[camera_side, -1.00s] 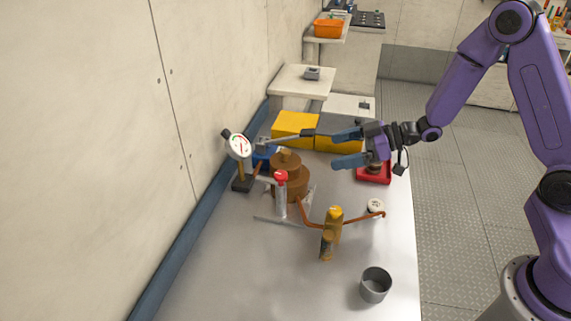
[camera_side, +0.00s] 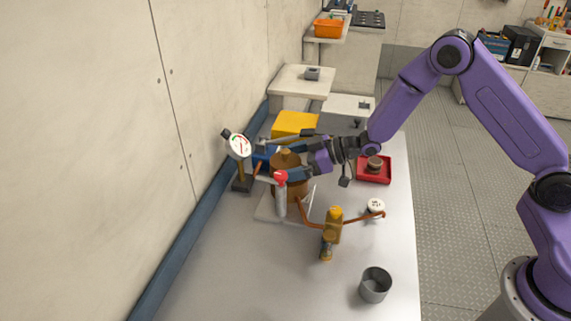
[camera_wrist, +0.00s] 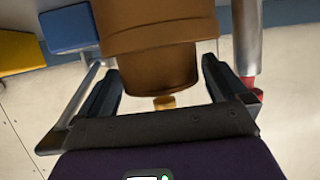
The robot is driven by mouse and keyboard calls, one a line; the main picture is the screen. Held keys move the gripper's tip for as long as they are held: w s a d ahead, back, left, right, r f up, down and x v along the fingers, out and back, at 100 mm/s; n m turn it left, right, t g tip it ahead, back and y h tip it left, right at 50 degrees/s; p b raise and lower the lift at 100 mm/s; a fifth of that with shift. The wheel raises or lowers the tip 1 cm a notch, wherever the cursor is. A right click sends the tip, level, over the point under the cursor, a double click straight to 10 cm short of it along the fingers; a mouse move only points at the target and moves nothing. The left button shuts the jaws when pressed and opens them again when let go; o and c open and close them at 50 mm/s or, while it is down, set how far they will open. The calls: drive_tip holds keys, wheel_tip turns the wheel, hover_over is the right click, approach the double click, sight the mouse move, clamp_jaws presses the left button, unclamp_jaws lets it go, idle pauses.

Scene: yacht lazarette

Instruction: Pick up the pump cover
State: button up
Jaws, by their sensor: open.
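The pump (camera_side: 288,189) is a brown, stepped round body on a pale base plate. Its narrower top, which I take as the pump cover (camera_side: 286,158), has a small knob. My gripper (camera_side: 284,160) is open at the height of this top, with one blue finger on each side of it. In the wrist view, the brown cover (camera_wrist: 155,65) lies between the two dark fingers of my gripper (camera_wrist: 160,78), with a gap visible on both sides. The lower finger partly hides the pump in the side view.
A red-capped cylinder (camera_side: 281,196) stands close in front of the pump, and a dial gauge (camera_side: 239,146) behind left. A brass valve (camera_side: 333,226) with copper pipe, a grey cup (camera_side: 375,285) and a red tray (camera_side: 388,171) are to the right. The front left bench is clear.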

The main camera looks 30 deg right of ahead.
drive_tip(key=shift+w+a+f, duration=0.25)
drive_tip(key=shift+w+a, duration=0.1)
drive_tip(key=shift+a, duration=0.15)
drive_tip(key=c, duration=1.1)
drive_tip(key=shift+r, duration=0.15)
